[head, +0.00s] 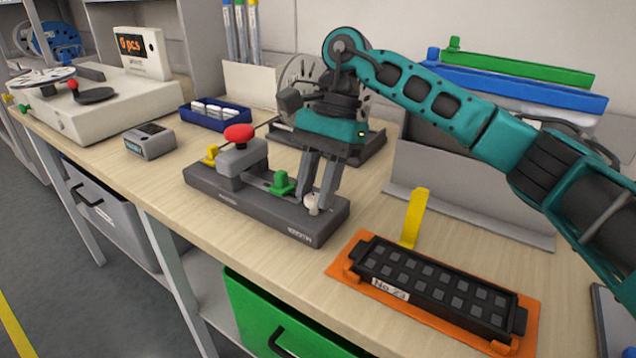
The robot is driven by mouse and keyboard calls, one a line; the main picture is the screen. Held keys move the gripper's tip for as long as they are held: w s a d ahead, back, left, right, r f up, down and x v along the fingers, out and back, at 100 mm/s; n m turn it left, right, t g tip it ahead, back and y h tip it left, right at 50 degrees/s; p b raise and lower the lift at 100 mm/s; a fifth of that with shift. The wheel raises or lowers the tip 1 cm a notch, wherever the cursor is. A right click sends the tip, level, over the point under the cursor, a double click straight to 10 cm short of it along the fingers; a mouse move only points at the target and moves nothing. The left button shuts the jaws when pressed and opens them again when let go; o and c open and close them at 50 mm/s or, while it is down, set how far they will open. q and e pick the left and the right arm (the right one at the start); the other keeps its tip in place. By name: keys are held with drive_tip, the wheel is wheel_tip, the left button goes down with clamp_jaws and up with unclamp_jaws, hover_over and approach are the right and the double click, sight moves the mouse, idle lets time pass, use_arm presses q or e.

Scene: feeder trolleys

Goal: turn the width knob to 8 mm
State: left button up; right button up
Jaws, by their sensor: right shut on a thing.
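The width knob (313,207) is a small pale knob on top of the right end of a dark grey bench device (262,213). My right gripper (316,200) points down from above with its fingers at the knob, shut on it. The fingers hide part of the knob, and I cannot read any width mark or setting. The device also carries a red mushroom button (239,133) on a grey block, a yellow part (211,153) and a green part (281,183). My left gripper is not in view.
A black tray in an orange frame (336,272) with a yellow upright tab (414,217) lies to the right. Behind the gripper stand a reel (298,78) and a grey bin (470,190). A small grey box (150,141) and a blue tray (190,118) are to the left.

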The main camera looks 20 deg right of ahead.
drive_tip(key=shift+n, duration=0.3)
drive_tip(key=o, duration=1.1)
drive_tip(key=shift+c, duration=0.2)
drive_tip(key=p+v, duration=0.3)
drive_tip(key=v, duration=1)
drive_tip(key=shift+a, duration=0.2)
